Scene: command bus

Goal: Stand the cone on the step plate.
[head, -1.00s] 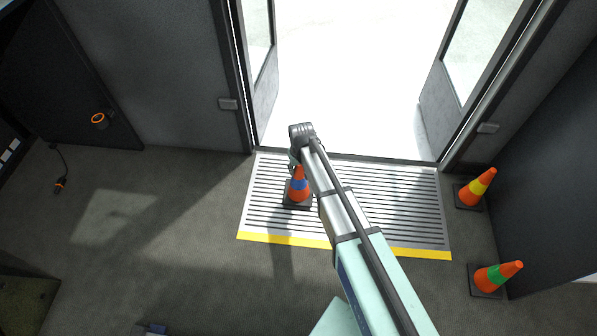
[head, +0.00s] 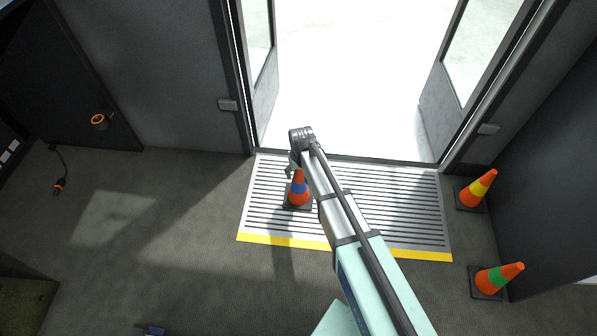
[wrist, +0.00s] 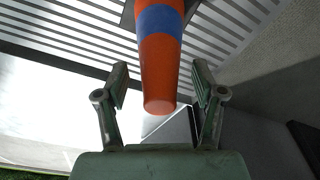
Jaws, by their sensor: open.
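An orange cone with a blue band (head: 299,189) stands upright on the ribbed step plate (head: 400,215) in front of the open doorway. It stands on the left part of the plate, on its dark square base. In the wrist view the cone (wrist: 160,70) shows with its tip between the finger lines. My gripper (wrist: 160,88) is open, with one finger on each side of the cone's tip and gaps to both. In the head view my gripper (head: 292,165) is just above the cone, partly hidden by my arm.
A cone with a yellow band (head: 479,188) and one with a green band (head: 499,278) stand on the floor right of the plate, near the dark wall. The yellow edge strip (head: 270,241) marks the plate's front. The floor to the left is mostly clear.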

